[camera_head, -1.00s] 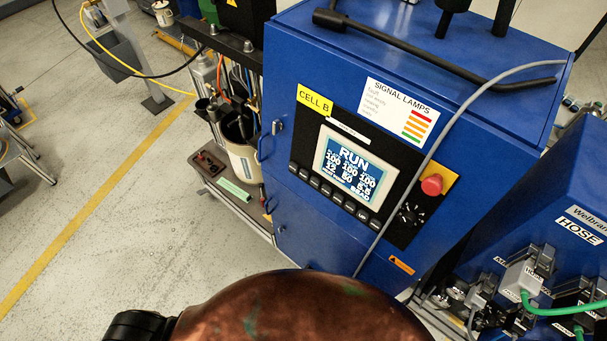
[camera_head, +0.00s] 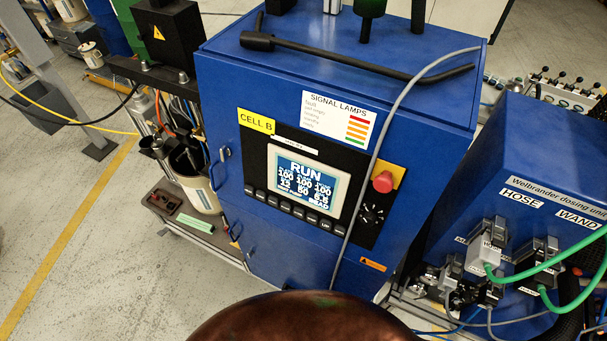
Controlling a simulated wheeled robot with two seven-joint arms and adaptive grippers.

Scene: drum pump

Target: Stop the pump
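A blue control cabinet (camera_head: 290,250) labelled CELL B stands in front of me. Its panel screen (camera_head: 307,176) reads RUN at the top, with rows of numbers below. A row of dark buttons (camera_head: 292,207) runs under the screen. To the right of the screen a red mushroom button (camera_head: 383,182) sits on a yellow plate, with a black rotary knob (camera_head: 371,214) below it. A thin grey cable hangs down the cabinet front between the screen and the red button. Neither of my grippers is in view.
A brown rounded surface (camera_head: 305,318) fills the bottom middle. A blue dosing unit (camera_head: 530,180) with HOSE and WAND labels and green cables stands at right. A bucket (camera_head: 198,190) and hoses stand left of the cabinet. The floor at lower left is clear.

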